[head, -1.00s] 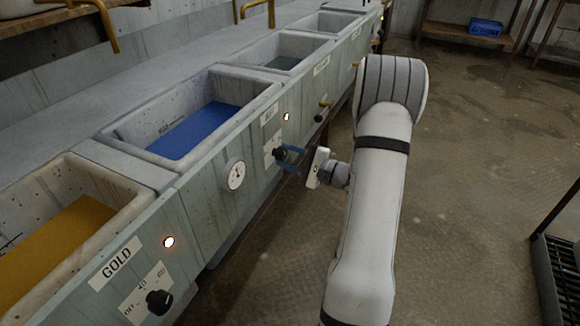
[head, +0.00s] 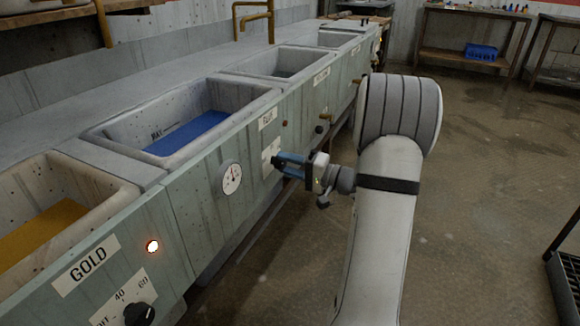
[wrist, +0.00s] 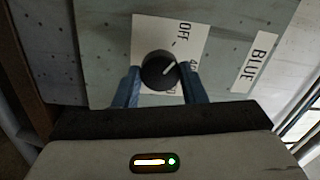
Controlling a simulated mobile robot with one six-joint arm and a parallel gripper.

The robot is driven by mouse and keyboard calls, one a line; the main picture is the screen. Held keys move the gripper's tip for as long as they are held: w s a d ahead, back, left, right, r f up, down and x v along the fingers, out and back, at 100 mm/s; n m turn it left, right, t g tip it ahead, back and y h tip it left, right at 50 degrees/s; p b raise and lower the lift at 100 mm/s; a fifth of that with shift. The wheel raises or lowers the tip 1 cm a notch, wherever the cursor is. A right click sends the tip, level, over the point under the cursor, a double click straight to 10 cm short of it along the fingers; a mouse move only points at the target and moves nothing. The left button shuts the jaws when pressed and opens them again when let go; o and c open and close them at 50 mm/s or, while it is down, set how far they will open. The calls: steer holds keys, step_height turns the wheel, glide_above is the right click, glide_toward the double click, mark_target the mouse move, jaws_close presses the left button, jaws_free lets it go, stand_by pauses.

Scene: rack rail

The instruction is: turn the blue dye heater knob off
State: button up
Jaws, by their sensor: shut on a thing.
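The blue dye heater knob (wrist: 159,70) is round and black on a white dial plate, beside a BLUE label (wrist: 256,62) in the wrist view. In the head view my gripper (head: 288,162) reaches the blue vat's front panel and mostly hides the knob. The small lamp (head: 284,124) above the dial looks dark.
The blue dye vat (head: 95,133) is behind the panel, with a gauge (head: 231,178) left of the dial. The gold heater knob (head: 139,313) and its lit lamp (head: 152,246) are nearer. More vats and brass taps run farther back.

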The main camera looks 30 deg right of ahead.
steer(key=shift+r+n, duration=0.1)
steer(key=shift+n, duration=0.2)
steer(key=o, duration=1)
steer(key=shift+d, duration=0.1)
steer(key=p+v, duration=0.2)
steer(key=v, duration=0.5)
steer(key=shift+s+d, duration=0.15)
steer(key=shift+s, duration=0.15)
